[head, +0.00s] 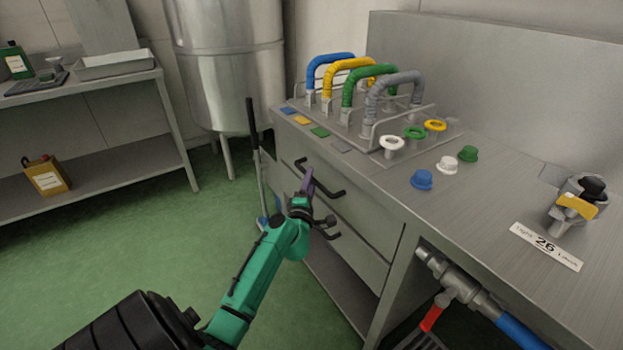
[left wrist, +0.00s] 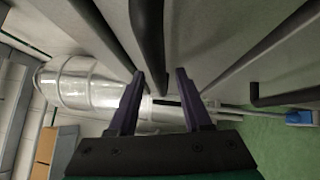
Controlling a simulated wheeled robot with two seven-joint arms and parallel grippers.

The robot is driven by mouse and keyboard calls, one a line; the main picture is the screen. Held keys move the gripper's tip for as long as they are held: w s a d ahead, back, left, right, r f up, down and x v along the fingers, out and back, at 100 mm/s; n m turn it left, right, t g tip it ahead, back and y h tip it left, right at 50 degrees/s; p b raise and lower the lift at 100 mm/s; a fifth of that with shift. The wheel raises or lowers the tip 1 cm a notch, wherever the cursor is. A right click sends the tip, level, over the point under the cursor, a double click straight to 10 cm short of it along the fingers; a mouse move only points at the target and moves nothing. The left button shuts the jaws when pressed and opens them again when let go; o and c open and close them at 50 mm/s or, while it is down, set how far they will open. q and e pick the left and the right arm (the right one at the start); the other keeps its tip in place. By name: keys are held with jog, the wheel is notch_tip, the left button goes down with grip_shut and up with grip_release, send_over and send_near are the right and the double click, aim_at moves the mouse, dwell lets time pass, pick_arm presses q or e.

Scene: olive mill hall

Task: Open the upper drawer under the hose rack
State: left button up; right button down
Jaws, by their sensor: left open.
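The hose rack (head: 372,128) stands on the steel counter and holds blue, yellow, green and grey hoses. Below it, the upper drawer (head: 372,217) looks closed, its front flush with the cabinet. Its black bar handle (head: 328,183) is partly behind my left gripper (head: 307,183). The left gripper is open, with its dark purple fingers at this handle. In the left wrist view, the black handle bar (left wrist: 149,40) runs between the two fingertips (left wrist: 160,76), not clasped. The lower drawer's handle (head: 330,234) is partly hidden by my gripper. My right gripper is not in view.
Blue, white and green caps and coloured rings sit on the counter (head: 480,215). A pipe with a red-handled valve (head: 450,290) is under the counter at right. A steel tank (head: 228,70) and a side table (head: 100,170) stand at left. The green floor (head: 130,240) before the drawers is clear.

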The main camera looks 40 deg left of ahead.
pick_arm(q)
jog(key=shift+x, duration=0.8)
grip_shut()
dwell(0.8)
